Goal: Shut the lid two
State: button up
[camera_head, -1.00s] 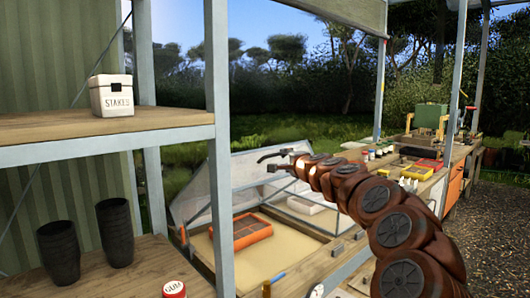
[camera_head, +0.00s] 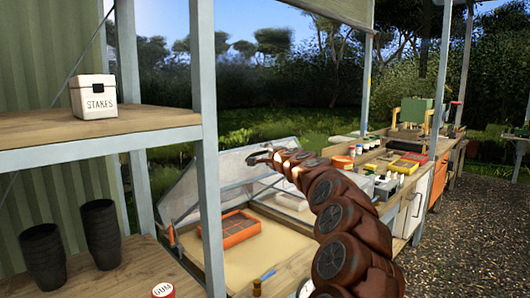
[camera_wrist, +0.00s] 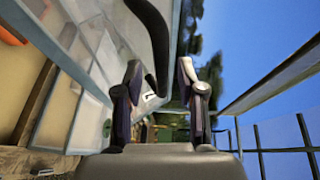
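A raised, translucent framed lid (camera_head: 195,193) stands tilted open over the sandy-bottomed frame box in the head view. The wrist view shows a glazed lid (camera_wrist: 100,42) close on the left, with a small white label (camera_wrist: 149,96) whose mark is hard to read. A dark curved handle (camera_wrist: 157,45) reaches down toward the space between my fingers. My gripper (camera_head: 255,157) is at the lid's upper edge in the head view. In the wrist view my gripper (camera_wrist: 160,72) has its two fingers apart, and I see no grip on the handle.
An orange tray (camera_head: 228,228) lies in the box, with a blue-handled tool (camera_head: 263,276) at its front edge. A shelf post (camera_head: 207,150) and shelves with dark pots (camera_head: 43,258) stand close on the left. A bench (camera_head: 425,158) with supplies is behind on the right.

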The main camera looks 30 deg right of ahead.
jog(key=shift+w+d+r, duration=0.1)
jog(key=shift+w, duration=0.7)
grip_shut()
